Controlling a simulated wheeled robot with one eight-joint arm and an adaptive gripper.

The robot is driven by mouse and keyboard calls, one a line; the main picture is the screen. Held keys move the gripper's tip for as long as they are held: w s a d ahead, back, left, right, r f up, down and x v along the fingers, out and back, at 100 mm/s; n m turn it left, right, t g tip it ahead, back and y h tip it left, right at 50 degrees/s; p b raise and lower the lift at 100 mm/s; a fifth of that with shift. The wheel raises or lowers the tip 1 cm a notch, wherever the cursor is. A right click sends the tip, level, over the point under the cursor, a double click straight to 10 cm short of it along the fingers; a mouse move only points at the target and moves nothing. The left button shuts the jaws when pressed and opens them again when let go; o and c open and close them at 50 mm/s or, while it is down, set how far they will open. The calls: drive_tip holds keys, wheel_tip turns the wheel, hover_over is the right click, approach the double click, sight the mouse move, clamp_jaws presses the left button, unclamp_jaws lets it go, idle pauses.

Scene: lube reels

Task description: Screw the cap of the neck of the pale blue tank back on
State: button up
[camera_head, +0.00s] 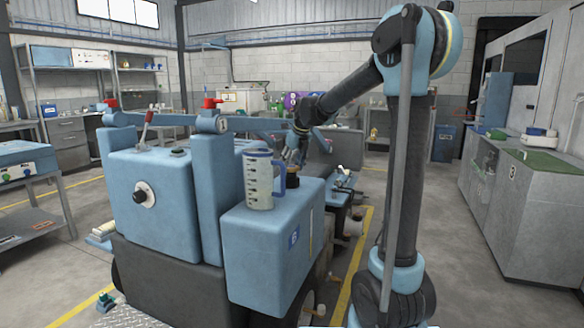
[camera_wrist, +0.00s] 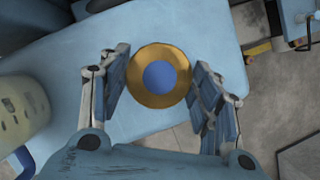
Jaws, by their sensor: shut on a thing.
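The pale blue tank (camera_head: 265,245) stands front centre in the head view, and its flat top fills much of the wrist view (camera_wrist: 190,32). A round gold cap with a blue centre (camera_wrist: 160,76) sits between my fingers in the wrist view. My gripper (camera_wrist: 161,84) is shut on it, one finger on each side. In the head view my gripper (camera_head: 293,160) reaches down over the tank's top, onto a dark round piece with some gold (camera_head: 292,178). The neck is hidden under the cap or too small to make out, so I cannot tell how the cap sits on it.
A clear measuring jug with a blue handle (camera_head: 258,182) stands on the tank's top, just left of my gripper. A blue upright post (camera_head: 207,185) and a larger blue box (camera_head: 150,195) are further left. Floor is open to the right.

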sight(292, 167)
drive_tip(key=shift+m+t+h, duration=0.3)
drive_tip(key=shift+m, duration=0.6)
drive_tip(key=o, duration=1.2)
drive_tip(key=o, duration=0.3)
drive_tip(key=shift+r, duration=2.45)
